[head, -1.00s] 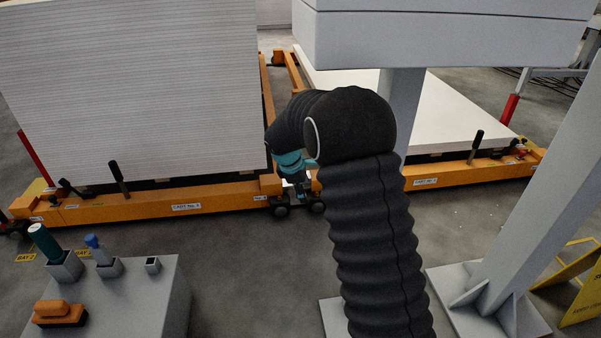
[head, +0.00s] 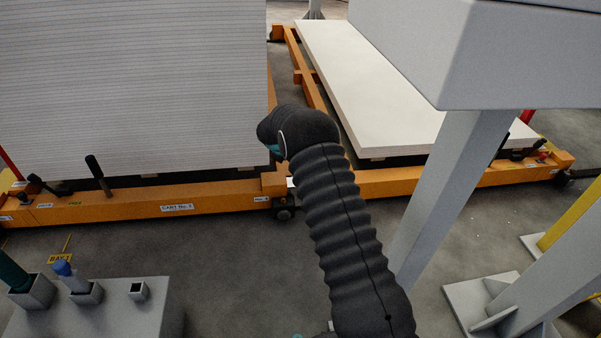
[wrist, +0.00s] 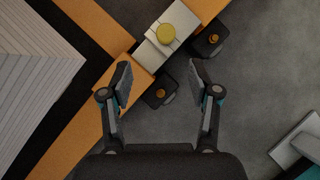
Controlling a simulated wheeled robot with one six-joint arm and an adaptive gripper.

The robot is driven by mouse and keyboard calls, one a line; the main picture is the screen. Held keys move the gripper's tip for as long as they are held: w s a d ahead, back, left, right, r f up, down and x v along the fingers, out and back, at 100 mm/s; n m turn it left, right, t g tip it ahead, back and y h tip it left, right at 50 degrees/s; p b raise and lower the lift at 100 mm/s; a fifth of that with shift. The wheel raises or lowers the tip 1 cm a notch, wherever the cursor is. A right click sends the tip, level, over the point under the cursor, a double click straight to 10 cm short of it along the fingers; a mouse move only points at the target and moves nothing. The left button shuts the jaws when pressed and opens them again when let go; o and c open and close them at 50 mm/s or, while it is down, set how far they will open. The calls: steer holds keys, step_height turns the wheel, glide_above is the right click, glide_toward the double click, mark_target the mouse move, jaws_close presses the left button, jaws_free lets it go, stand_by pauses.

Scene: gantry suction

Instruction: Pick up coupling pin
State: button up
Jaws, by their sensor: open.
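The coupling pin (wrist: 167,33) shows in the wrist view as a round yellow head seen from above. It sits on a pale grey link plate (wrist: 158,50) that bridges the orange cart frames. My gripper (wrist: 160,75) is open and empty, its two fingers spread below the pin in the picture and apart from it. The height between fingers and pin cannot be told. In the head view my dark sleeved arm hides the gripper, and the pin cannot be made out.
A tall stack of white boards (head: 130,90) stands on the left orange cart (head: 140,205). A low white slab (head: 370,90) lies on the right cart. A grey gantry post (head: 440,190) stands right of my arm. A grey block with sockets (head: 110,315) is at lower left.

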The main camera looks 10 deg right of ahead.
steer(key=x, duration=0.3)
steer(key=b+x, duration=0.1)
steer(key=x, duration=0.3)
steer(key=d+x, duration=0.1)
steer(key=x, duration=0.2)
steer(key=shift+d+f, duration=0.1)
steer(key=shift+f, duration=0.1)
steer(key=shift+s, duration=0.1)
steer(key=shift+c, duration=0.2)
jaws_close()
